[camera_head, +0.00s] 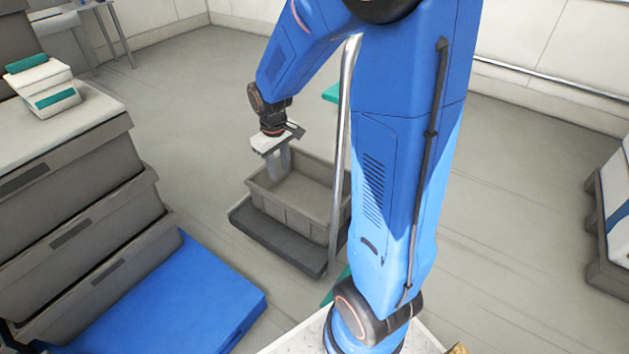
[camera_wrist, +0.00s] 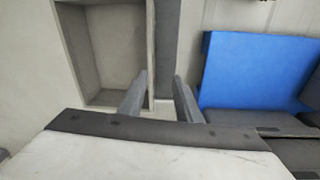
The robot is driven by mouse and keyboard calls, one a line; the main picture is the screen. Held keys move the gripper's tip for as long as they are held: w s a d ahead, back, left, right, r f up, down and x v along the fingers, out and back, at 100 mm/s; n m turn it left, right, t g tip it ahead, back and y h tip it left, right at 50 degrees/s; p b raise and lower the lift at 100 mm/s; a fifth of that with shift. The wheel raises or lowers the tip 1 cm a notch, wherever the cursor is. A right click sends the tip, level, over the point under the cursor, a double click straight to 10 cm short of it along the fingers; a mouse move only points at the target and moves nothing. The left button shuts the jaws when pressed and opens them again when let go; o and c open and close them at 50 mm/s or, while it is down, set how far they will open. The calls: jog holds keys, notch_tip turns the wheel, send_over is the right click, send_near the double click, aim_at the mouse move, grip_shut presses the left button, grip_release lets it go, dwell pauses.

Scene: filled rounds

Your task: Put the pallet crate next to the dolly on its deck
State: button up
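The grey crate (camera_head: 322,207), open at the top and empty where I can see inside, sits level on a low dark grey deck (camera_head: 265,232), which looks like the dolly's. A silver upright pole (camera_head: 344,130) rises beside it. My gripper (camera_head: 281,170) points down at the crate's far left wall. In the wrist view the crate (camera_wrist: 115,50) is at upper left, and my gripper (camera_wrist: 160,80) has its fingers apart on either side of the line of the crate's right wall. No grip on the wall shows. My arm hides the crate's right end.
A blue platform (camera_head: 170,300) lies on the floor at left, beside a stack of large grey crates (camera_head: 75,215). Teal and white boxes (camera_head: 45,90) lie on top of the stack.

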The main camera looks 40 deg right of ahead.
jog(key=s+a+r+m+t, duration=0.1)
jog(key=s+a+r+t, duration=0.1)
jog(key=s+r, duration=0.6)
jog(key=s+a+r+m+t, duration=0.1)
jog(key=s+r, duration=0.7)
jog(key=s, duration=0.8)
jog(key=shift+s+a+m+t+y, duration=0.3)
jog(key=shift+a+t, duration=0.2)
jog(key=shift+a, duration=0.05)
